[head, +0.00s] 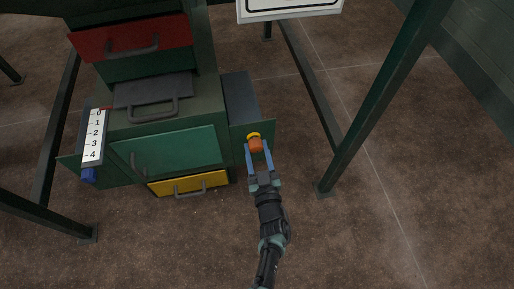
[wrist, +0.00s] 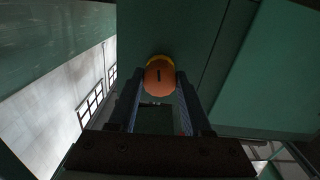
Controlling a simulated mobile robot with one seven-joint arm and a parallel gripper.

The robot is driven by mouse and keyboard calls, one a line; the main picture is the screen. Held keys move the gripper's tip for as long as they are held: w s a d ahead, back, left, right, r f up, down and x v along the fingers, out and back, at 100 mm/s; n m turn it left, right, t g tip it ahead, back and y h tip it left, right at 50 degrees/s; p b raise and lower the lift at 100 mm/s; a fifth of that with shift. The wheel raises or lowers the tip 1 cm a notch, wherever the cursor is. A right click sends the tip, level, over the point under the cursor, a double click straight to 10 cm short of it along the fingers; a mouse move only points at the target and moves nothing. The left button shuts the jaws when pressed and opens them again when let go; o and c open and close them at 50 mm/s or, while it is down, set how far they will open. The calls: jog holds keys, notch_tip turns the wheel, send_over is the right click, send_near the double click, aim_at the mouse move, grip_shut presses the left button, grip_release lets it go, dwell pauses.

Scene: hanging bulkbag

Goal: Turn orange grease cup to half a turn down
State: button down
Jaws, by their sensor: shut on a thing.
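The orange grease cup (head: 256,146) sits on the front of a green box at the right side of the green machine, with a yellow ring (head: 253,136) behind it. My gripper (head: 259,152) has its two blue fingers on either side of the cup, shut on it. In the wrist view the orange cup (wrist: 159,77) is between the fingertips, its round face toward the camera. A short dark mark (wrist: 159,76) on that face stands about upright. The yellow ring (wrist: 160,59) shows above the cup.
A yellow drawer (head: 188,184), a green door (head: 172,150) and a red drawer (head: 131,42) are left of my gripper. A white scale (head: 94,136) numbered 0 to 4 hangs at the far left. A green post (head: 383,95) stands to the right. The floor in front is clear.

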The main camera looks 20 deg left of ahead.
jog(key=shift+r+m, duration=0.1)
jog(key=shift+m, duration=1)
jog(key=shift+c, duration=1.7)
grip_release()
jog(key=p+v, duration=0.6)
jog(key=v, duration=0.7)
